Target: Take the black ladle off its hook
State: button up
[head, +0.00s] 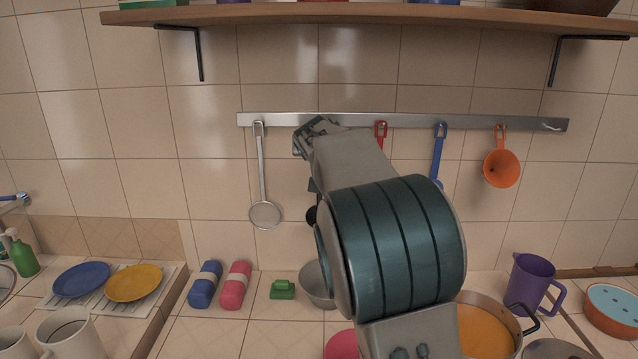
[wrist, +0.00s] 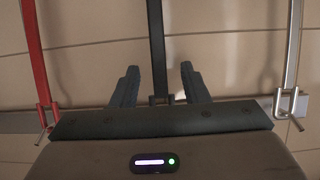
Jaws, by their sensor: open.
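The black ladle (head: 311,216) hangs from the rail, mostly hidden behind my arm in the head view; a bit of its dark lower end shows left of the arm. In the wrist view its straight black handle (wrist: 156,40) runs between my two fingers. My gripper (wrist: 158,68) is open, with one finger on each side of the handle and a gap on both sides. In the head view my gripper (head: 312,138) is up at the rail, over the ladle's place. The ladle's hook is mostly hidden behind the gripper body.
The metal rail (head: 220,119) also holds a silver strainer (head: 265,214) to the left, and a red-handled utensil (head: 381,132), blue utensil (head: 438,157) and orange funnel (head: 501,168) to the right. A shelf (head: 240,15) is above. A metal bowl (head: 318,287) sits below.

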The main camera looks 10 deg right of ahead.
jog(key=shift+w+d+f, duration=0.15)
jog(key=shift+w+f, duration=0.1)
jog(key=shift+w, duration=0.35)
grip_shut()
jog(key=shift+r, duration=0.2)
